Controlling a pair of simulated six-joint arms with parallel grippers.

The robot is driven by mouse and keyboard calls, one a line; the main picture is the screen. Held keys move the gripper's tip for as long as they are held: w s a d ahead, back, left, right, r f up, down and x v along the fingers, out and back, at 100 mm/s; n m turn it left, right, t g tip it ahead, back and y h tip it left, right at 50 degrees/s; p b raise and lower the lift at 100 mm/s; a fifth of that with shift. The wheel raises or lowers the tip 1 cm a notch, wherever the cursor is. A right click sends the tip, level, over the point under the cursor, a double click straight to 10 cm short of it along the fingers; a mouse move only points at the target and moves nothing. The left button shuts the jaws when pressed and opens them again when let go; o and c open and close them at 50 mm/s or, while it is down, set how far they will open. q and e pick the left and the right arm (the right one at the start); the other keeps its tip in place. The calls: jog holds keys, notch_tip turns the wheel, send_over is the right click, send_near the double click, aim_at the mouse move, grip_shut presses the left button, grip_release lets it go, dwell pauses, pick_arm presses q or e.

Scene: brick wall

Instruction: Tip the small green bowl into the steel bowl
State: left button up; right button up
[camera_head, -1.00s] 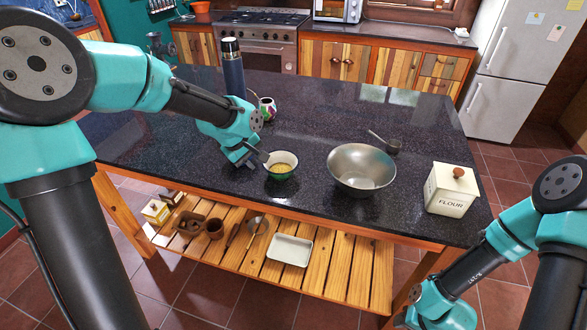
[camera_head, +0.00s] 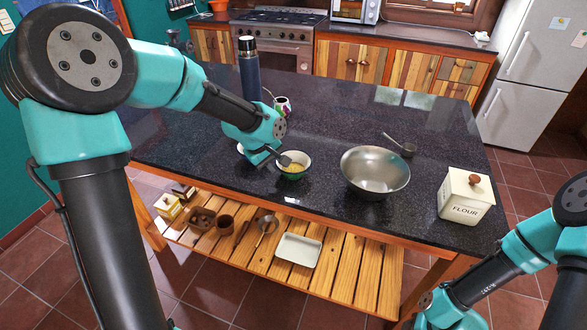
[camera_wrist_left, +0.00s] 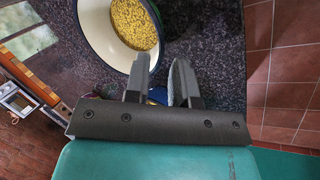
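The small green bowl (camera_head: 293,173), white inside with yellow grains in it, stands upright on the dark counter. It also shows in the left wrist view (camera_wrist_left: 92,28), at the upper left. The steel bowl (camera_head: 375,172) stands to its right and looks empty. My left gripper (camera_head: 284,159) is at the left rim of the green bowl. In the left wrist view its fingers (camera_wrist_left: 164,72) are apart, the left one overlapping the bowl's rim; I cannot tell whether they touch it. My right gripper (camera_head: 425,302) is low at the right, mostly cut off, its fingers unclear.
A flour tin (camera_head: 465,198) stands right of the steel bowl, and a small metal scoop (camera_head: 400,146) lies behind it. A dark blue flask (camera_head: 249,70) and a patterned mug (camera_head: 282,105) stand behind my left gripper. The counter between the two bowls is clear.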

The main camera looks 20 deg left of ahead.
aim_at(278, 167)
pick_arm(q)
jog(key=shift+x, duration=1.75)
jog(key=shift+c, duration=0.2)
grip_shut()
jog(key=shift+r, duration=0.1)
jog(key=shift+r, duration=3.4)
jog(key=shift+d, duration=0.15)
